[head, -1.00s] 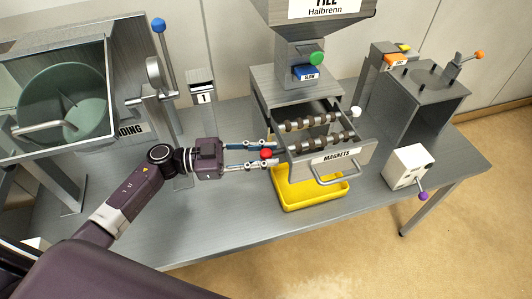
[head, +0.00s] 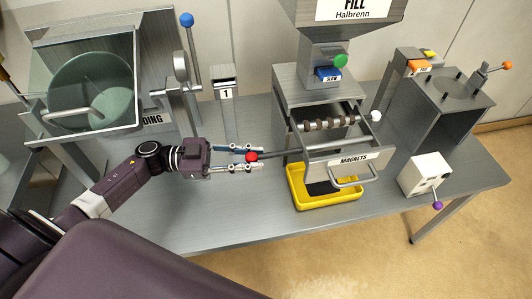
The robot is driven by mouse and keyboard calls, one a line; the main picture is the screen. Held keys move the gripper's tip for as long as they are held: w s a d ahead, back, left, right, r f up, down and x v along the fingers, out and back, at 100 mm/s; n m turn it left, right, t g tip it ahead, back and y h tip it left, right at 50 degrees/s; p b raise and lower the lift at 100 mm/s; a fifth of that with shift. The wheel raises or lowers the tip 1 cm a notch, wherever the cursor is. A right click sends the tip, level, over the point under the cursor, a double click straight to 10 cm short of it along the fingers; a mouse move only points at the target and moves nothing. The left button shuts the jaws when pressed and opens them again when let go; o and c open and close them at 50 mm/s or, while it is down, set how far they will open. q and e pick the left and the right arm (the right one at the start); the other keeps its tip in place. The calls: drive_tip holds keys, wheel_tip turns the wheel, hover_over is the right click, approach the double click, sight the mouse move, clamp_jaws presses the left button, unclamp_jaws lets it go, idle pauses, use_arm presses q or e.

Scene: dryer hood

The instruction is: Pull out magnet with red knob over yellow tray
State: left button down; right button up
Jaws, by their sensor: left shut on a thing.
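The red knob (head: 251,156) is between the fingers of my left gripper (head: 254,158), which is shut on it. A bare grey rod (head: 278,154) runs right from the knob to the side of the open MAGNETS drawer (head: 345,161). Whether the rod's far end is still in the drawer side cannot be told. Inside the drawer, one ringed bar (head: 328,124) with a white knob (head: 376,116) stays across the back. The yellow tray (head: 346,194) stands under the drawer, with a dark patch (head: 322,188) in it. My right gripper is not in view.
A hopper with a green knob (head: 341,60) and blue label stands above the drawer. A white box with a purple knob (head: 437,205) is at the right. A bowl machine (head: 92,90) and blue-knobbed lever (head: 187,20) are at the left. The table front is clear.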

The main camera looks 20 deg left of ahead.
use_arm(q)
drive_tip(key=shift+w, duration=0.1)
drive_tip(key=c, duration=1.7)
unclamp_jaws()
drive_tip(key=shift+o, duration=0.2)
drive_tip(key=v, duration=1.2)
